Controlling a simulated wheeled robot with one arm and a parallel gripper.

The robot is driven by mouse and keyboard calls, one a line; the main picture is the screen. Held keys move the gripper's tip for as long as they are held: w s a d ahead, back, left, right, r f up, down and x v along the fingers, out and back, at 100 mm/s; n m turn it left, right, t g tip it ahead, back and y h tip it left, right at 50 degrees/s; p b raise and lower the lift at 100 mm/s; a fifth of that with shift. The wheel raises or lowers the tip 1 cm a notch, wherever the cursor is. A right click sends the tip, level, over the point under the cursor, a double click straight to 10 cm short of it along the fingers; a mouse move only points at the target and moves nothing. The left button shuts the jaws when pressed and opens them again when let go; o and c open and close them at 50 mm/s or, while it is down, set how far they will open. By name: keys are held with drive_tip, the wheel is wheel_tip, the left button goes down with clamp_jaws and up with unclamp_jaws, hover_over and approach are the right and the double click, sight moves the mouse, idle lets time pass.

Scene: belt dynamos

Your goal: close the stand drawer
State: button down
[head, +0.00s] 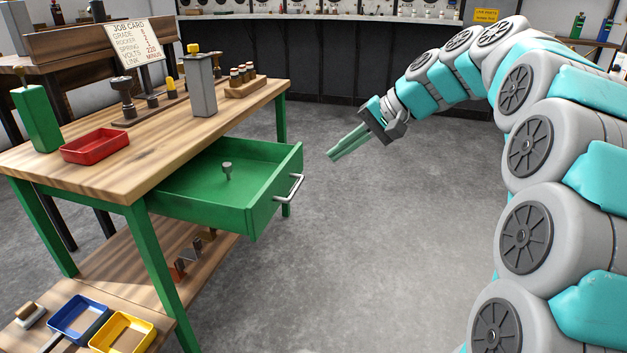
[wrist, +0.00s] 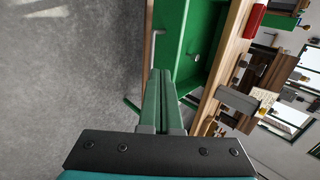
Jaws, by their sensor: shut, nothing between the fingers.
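The green stand drawer (head: 232,188) is pulled out from under the wooden top of the stand (head: 190,130). A small grey metal piece (head: 227,170) is inside it. A silver bar handle (head: 290,189) is on its front. My gripper (head: 330,157) is shut and empty, in the air to the right of the drawer front and apart from it. In the wrist view, the green fingers (wrist: 158,75) point toward the drawer (wrist: 200,45), its front running beside the fingertips. The handle shows there only as a thin piece by the drawer front.
On the stand top are a red tray (head: 95,146), a green block (head: 36,118), a grey block (head: 201,86) and a job card (head: 134,42). Blue (head: 80,318) and yellow trays (head: 122,332) sit at lower left. The floor right of the drawer is clear.

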approach(279, 174)
drive_tip(key=a+f, duration=0.1)
drive_tip(key=f, duration=0.2)
drive_tip(key=w+a+f, duration=0.1)
drive_tip(key=f, duration=0.1)
drive_tip(key=shift+w+a+f+b, duration=0.1)
drive_tip(key=shift+a+f+b, duration=0.05)
drive_tip(key=shift+a+b, duration=0.2)
drive_tip(key=shift+w+a, duration=0.25)
drive_tip(key=shift+a, duration=0.3)
drive_tip(key=shift+w+a, duration=0.1)
drive_tip(key=shift+a, duration=0.35)
drive_tip(key=w+a+p, duration=0.2)
drive_tip(key=a, duration=0.4)
drive_tip(key=w+a+p, duration=0.2)
drive_tip(key=a+p, duration=0.1)
drive_tip(key=a, duration=0.3)
drive_tip(key=w+a+p, duration=0.2)
drive_tip(key=w+a, duration=0.1)
drive_tip(key=a, duration=0.4)
drive_tip(key=shift+p, duration=0.35)
